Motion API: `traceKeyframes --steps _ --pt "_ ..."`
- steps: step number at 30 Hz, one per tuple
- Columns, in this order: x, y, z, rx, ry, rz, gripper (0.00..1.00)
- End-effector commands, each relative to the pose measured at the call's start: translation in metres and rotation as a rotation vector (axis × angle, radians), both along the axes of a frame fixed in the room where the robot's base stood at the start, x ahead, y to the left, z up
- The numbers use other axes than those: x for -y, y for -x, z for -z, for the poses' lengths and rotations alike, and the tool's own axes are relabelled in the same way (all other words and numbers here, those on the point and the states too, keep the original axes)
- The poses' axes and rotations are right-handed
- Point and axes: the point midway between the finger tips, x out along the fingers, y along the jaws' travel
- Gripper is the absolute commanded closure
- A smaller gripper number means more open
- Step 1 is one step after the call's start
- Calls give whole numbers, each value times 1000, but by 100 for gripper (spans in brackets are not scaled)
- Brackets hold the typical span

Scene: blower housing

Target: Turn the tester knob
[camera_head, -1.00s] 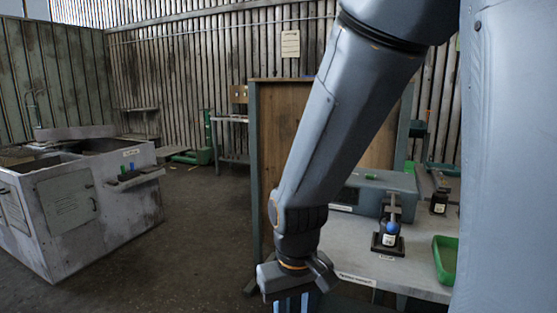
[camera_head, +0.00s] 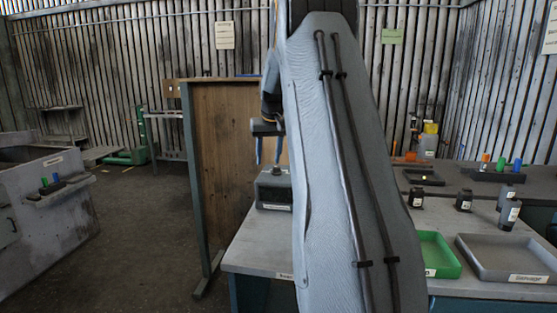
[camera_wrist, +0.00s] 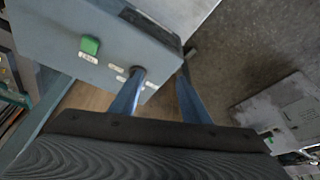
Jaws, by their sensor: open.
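The tester, a grey box (camera_head: 272,192), stands on the bench left of my arm and is partly hidden by it. In the wrist view the grey box (camera_wrist: 60,30) fills the upper left, with a green labelled part (camera_wrist: 90,45) on its face. Small white labels sit near my left fingertip, which covers part of the face there; I cannot clearly make out a knob. My gripper (camera_head: 268,150) hangs with its two blue fingers above the box. In the wrist view my gripper (camera_wrist: 161,72) is open, with nothing visibly held between the fingers.
A wooden panel (camera_head: 225,150) stands left of the bench. A grey cabinet (camera_head: 50,225) stands far left. The floor between is clear.

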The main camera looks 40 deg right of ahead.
Motion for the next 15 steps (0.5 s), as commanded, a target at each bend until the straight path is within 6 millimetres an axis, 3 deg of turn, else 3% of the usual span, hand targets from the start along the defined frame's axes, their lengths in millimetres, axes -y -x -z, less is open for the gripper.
traceKeyframes --steps 1,3,6,15 --pt "20 -2 -9 12 7 18 58" --pt "38 -3 -15 21 13 31 58" --pt "51 -4 -19 29 19 41 58" --pt "60 -16 16 29 18 42 58"
